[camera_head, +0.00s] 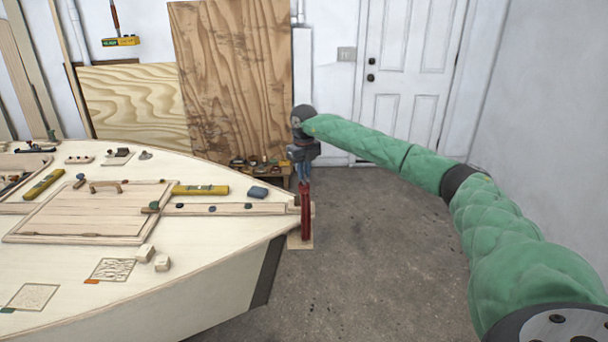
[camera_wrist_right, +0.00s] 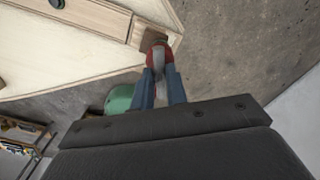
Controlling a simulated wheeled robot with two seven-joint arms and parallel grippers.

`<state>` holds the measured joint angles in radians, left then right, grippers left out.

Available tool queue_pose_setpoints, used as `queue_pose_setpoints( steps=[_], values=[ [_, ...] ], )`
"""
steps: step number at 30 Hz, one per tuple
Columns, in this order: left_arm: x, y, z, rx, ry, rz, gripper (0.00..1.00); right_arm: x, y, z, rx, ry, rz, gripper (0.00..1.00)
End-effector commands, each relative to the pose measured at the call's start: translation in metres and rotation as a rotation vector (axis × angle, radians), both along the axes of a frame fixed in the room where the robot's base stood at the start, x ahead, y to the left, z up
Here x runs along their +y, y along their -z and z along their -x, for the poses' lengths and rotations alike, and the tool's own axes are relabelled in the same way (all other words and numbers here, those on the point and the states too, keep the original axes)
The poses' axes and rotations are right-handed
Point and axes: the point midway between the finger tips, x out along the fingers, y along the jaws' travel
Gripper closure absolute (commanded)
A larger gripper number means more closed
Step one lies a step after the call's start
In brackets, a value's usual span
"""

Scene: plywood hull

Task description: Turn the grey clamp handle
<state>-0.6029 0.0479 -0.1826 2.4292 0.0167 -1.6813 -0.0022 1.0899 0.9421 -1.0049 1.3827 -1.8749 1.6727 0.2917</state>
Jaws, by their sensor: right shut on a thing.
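A red clamp (camera_head: 305,212) stands upright at the pointed end of the plywood hull, by the tip of a long wooden strip (camera_head: 225,209). My right gripper (camera_head: 303,178) comes down from above and is at the clamp's top end. In the right wrist view, the two blue fingers (camera_wrist_right: 161,88) are shut on the grey clamp handle (camera_wrist_right: 159,70). The red part of the clamp (camera_wrist_right: 157,54) shows just beyond the fingertips. The fingers hide part of the handle. My left gripper is not in view.
The hull deck (camera_head: 215,235) carries a hatch panel (camera_head: 85,212), a yellow level (camera_head: 200,190), a blue block (camera_head: 258,193) and small wooden blocks (camera_head: 146,252). A low bench (camera_head: 262,170) stands behind the clamp. The concrete floor (camera_head: 370,270) to the right is clear.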

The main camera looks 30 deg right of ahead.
Motion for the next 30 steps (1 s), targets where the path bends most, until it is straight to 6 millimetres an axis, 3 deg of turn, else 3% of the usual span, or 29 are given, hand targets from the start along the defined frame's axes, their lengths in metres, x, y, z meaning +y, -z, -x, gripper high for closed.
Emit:
queue_pose_setpoints(
  steps=[15,16,19,30],
  values=[
    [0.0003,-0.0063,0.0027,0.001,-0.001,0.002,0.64,0.0002,0.0021,0.0006,0.003,-0.021,0.001,1.00],
    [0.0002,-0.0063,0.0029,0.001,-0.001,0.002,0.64,0.0002,0.0021,0.0006,0.003,-0.021,0.001,0.82],
    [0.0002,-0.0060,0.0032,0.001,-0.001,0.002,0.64,0.0002,0.0019,0.0005,0.003,-0.021,0.001,0.62],
    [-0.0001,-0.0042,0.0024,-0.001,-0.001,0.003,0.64,0.0002,-0.0035,-0.0003,0.000,-0.020,0.000,0.61]
  ],
)
